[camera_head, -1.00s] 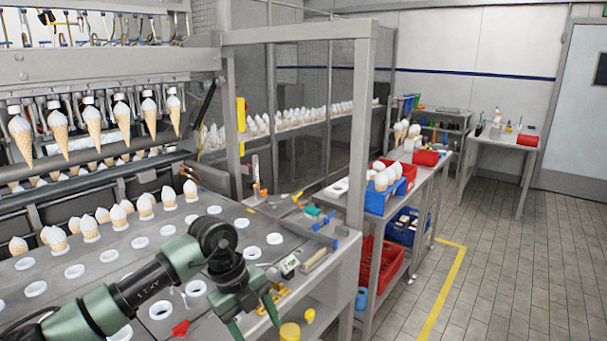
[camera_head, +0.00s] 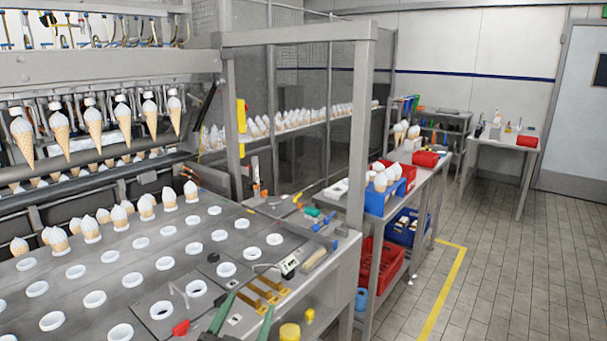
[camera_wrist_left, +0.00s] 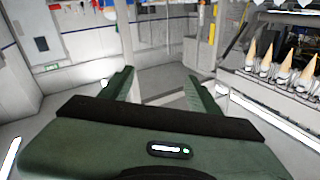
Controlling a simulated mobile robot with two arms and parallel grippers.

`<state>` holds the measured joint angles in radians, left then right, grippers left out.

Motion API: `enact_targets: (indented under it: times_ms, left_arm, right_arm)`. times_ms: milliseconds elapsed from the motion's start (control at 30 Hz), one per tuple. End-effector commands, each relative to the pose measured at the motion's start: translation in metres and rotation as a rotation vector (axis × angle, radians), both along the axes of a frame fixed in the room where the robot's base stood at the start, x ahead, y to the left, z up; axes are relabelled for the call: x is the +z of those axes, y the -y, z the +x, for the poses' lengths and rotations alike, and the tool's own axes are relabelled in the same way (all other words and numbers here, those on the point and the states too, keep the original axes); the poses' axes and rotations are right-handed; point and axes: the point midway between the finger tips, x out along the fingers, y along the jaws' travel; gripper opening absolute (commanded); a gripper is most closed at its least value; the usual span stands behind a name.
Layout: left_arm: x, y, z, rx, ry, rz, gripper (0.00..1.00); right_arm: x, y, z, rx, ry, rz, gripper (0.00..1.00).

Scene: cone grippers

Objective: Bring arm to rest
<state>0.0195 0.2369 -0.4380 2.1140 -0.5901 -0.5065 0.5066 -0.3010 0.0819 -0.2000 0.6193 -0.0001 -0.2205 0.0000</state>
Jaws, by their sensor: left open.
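My left gripper (camera_head: 245,318) shows at the bottom edge of the head view, where only its two green fingers reach into the picture. The fingers stand apart with nothing between them, in front of the brass-coloured blocks on the work table's right end. In the left wrist view the green gripper (camera_wrist_left: 160,88) is open and empty, seen from behind its body. The rest of my left arm is out of the head view. My right gripper is not in either view.
The metal table (camera_head: 120,262) holds rows of white rings and several cones (camera_head: 90,228). More cones hang from the machine (camera_head: 60,132). A yellow cap (camera_head: 290,332) sits near the table's front edge. Crates (camera_head: 380,203) stand on the right shelf. The tiled floor (camera_head: 500,270) is clear.

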Motion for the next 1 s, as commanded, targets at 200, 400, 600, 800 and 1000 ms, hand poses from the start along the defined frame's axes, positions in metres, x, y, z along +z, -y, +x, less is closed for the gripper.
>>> enact_targets:
  times_ms: [200,400,600,800,1000]
  left_arm:
    - [-0.129,-0.073,-0.079,0.216,-0.549,-0.021,0.62]
    - [-0.195,-0.094,-0.165,0.247,-0.913,0.005,0.62]
    - [-0.224,-0.099,-0.232,0.223,-1.151,0.031,0.62]
    - [-0.237,-0.100,-0.293,0.177,-1.345,0.054,0.62]
    - [-0.286,-0.098,-0.284,0.172,-1.375,0.062,0.62]
  right_arm:
    - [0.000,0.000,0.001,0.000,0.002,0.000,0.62]
    - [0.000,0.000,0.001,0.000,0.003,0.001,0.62]
    - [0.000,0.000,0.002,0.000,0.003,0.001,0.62]
    - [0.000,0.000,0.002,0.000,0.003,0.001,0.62]
    - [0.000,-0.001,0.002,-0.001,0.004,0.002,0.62]
